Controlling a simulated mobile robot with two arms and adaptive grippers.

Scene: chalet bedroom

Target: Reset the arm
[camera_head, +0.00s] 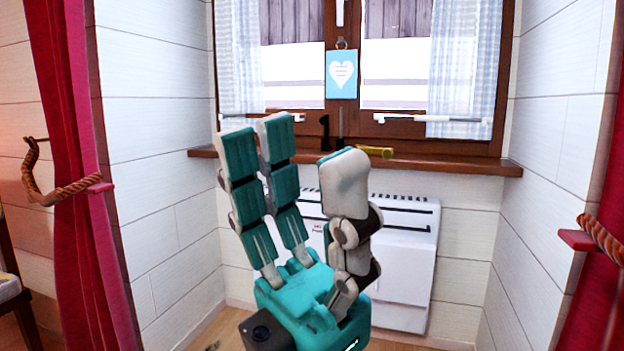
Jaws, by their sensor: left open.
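My left gripper (300,155) is teal and grey and stands raised in the middle of the view, fingers pointing up. Two long jointed fingers are on the left and a thicker finger is on the right, with a clear gap between them. It is open and holds nothing. It overlaps the window sill (460,163) and the white heater (405,262) in the picture, hiding part of each. My right gripper is not in view.
A yellow object (375,152) and a dark upright object (325,133) are at the sill. A blue heart card (342,75) hangs on the window. Red curtains (75,150) with rope ties frame the alcove. White plank walls (150,150) stand on both sides.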

